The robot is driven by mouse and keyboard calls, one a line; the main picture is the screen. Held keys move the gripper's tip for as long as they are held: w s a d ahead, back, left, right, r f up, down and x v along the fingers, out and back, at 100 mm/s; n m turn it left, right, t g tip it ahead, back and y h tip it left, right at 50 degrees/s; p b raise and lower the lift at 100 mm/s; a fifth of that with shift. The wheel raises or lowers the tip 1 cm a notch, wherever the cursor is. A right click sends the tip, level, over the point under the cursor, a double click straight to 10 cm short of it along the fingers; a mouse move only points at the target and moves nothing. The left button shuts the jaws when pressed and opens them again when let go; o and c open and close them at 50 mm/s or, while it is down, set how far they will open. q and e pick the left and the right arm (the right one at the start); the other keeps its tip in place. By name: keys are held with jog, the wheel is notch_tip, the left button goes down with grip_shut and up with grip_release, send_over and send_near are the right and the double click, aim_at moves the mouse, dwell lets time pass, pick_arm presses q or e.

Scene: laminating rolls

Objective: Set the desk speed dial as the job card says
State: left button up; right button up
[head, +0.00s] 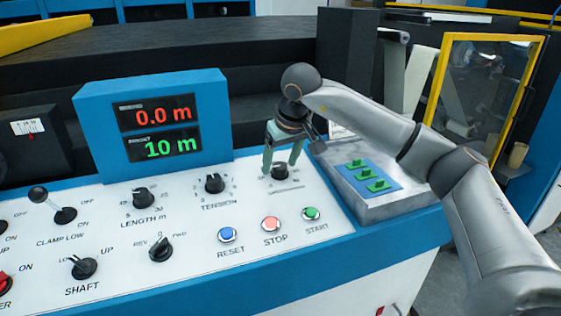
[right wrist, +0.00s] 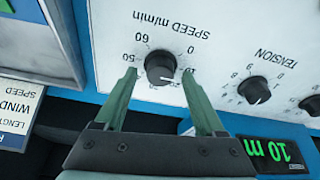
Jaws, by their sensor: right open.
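The black speed dial (head: 280,172) is on the white desk panel, right of the tension dial (head: 214,183). My right gripper (head: 279,167) points down over it, open. In the right wrist view, the speed dial (right wrist: 160,67) lies between the two spread fingers, with a gap showing on each side. Its scale reads upside down there, with 50, 60 and 0 legible. I cannot read the pointer setting surely. Part of the job card (right wrist: 16,112) shows at the left of that view, with the words length, wind and speed. My left gripper is out of view.
The blue display box (head: 150,85) shows 0.0 m in red and 10 m in green. Reset, stop (head: 271,223) and start (head: 311,213) buttons sit in front of the dial. A grey block with a blue pad and green pieces (head: 370,178) stands to the right.

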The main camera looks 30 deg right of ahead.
grip_shut()
dwell(0.6)
